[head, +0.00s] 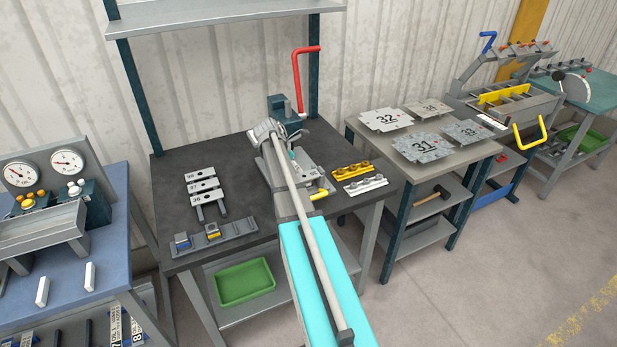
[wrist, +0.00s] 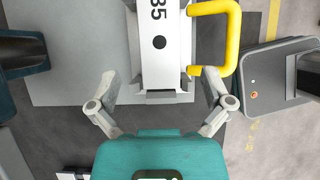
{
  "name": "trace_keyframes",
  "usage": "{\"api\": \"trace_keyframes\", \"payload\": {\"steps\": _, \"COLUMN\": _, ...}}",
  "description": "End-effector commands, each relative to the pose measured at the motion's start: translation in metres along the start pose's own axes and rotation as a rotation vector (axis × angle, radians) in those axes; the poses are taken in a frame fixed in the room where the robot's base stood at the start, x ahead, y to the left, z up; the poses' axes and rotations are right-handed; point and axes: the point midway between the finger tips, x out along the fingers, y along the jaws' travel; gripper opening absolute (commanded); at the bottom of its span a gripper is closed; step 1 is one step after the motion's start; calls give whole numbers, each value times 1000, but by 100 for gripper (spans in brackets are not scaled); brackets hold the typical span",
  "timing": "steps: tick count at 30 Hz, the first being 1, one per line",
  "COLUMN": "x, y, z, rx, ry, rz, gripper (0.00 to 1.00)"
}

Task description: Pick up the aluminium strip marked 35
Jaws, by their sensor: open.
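In the wrist view the aluminium strip marked 35 (wrist: 162,60) is a pale bar running down from the top edge. Its number is partly cut off at the top, and a dark round hole lies below it. Its near end lies between the fingertips in the picture. My gripper (wrist: 160,82) is open, one finger left and one right of the strip, with visible gaps on both sides. Height between fingers and strip cannot be told. In the head view my arm covers much of the bench device, and I cannot make out this strip there.
A yellow handle (wrist: 236,45) stands close to the strip's right side, near the right finger. Three other numbered strips (head: 203,186) lie on the dark bench (head: 235,155). A red lever (head: 297,80) rises behind. Yellow (head: 351,170) and white (head: 366,185) holed blocks lie right.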

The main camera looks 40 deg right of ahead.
Motion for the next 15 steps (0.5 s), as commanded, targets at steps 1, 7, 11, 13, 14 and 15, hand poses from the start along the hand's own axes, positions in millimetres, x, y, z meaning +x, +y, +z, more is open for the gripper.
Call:
{"api": "trace_keyframes", "payload": {"steps": 1, "x": 1, "y": 0, "z": 0, "rx": 0, "ry": 0, "rz": 0, "gripper": 100}}
{"api": "trace_keyframes", "payload": {"steps": 7, "x": 8, "y": -1, "z": -2, "rx": 0, "ry": 0, "rz": 0, "gripper": 100}}
{"api": "trace_keyframes", "payload": {"steps": 11, "x": 18, "y": -2, "z": -3, "rx": 0, "ry": 0, "rz": 0, "gripper": 100}}
{"api": "trace_keyframes", "payload": {"steps": 13, "x": 25, "y": -2, "z": -4, "rx": 0, "ry": 0, "rz": 0, "gripper": 100}}
{"api": "trace_keyframes", "payload": {"steps": 14, "x": 27, "y": -2, "z": -4, "rx": 0, "ry": 0, "rz": 0, "gripper": 100}}
{"api": "trace_keyframes", "payload": {"steps": 15, "x": 31, "y": -3, "z": -5, "rx": 0, "ry": 0, "rz": 0, "gripper": 100}}
